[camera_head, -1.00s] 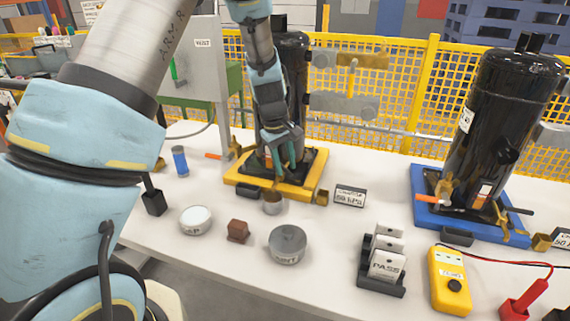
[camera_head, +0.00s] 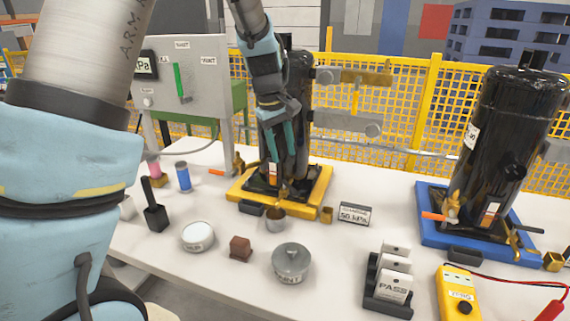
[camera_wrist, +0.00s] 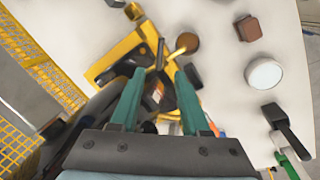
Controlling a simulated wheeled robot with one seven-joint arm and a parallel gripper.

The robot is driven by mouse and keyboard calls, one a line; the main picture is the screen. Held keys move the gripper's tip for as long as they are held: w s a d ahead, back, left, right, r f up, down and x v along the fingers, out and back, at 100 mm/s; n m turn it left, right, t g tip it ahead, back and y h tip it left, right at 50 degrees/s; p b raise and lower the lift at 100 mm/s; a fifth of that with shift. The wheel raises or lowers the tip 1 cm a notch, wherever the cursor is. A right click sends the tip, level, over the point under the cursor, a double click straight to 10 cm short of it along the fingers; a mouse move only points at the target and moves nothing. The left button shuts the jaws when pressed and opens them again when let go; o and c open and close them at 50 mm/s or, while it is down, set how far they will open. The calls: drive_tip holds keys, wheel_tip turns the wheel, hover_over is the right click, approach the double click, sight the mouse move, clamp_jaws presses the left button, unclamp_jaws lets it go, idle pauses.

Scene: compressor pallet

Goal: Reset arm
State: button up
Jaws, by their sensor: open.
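My gripper (camera_head: 280,148) is in front of the left black compressor (camera_head: 296,88), above its yellow pallet (camera_head: 318,200). In the wrist view my gripper (camera_wrist: 158,92) has its two teal fingers apart with nothing held between them. The compressor is partly hidden behind my arm. A small brown-metal cup (camera_head: 276,219) stands at the pallet's front edge. It also shows in the wrist view (camera_wrist: 187,42).
On the white table (camera_head: 200,275) are a white round tin (camera_head: 198,237), a brown block (camera_head: 240,248), a grey lidded pot (camera_head: 291,262), a rack of PASS tags (camera_head: 388,308) and a yellow meter (camera_head: 459,295). A second compressor (camera_head: 500,150) stands on a blue pallet (camera_head: 433,222).

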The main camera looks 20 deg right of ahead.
drive_tip(key=shift+a+r, duration=0.1)
drive_tip(key=shift+r, duration=0.2)
drive_tip(key=a, duration=1.5)
drive_tip(key=s+a+m, duration=0.1)
drive_tip(key=s+a, duration=0.2)
drive_tip(key=a, duration=0.3)
drive_tip(key=s+a+f+t+y, duration=0.1)
drive_tip(key=s+a, duration=0.2)
drive_tip(key=a, duration=0.2)
drive_tip(key=s+a+f+m+y, duration=0.1)
drive_tip(key=s+a, duration=0.1)
drive_tip(key=a, duration=0.4)
drive_tip(key=shift+s+a+f+m, duration=0.15)
drive_tip(key=shift+s+a+m, duration=0.15)
drive_tip(key=shift+s, duration=0.1)
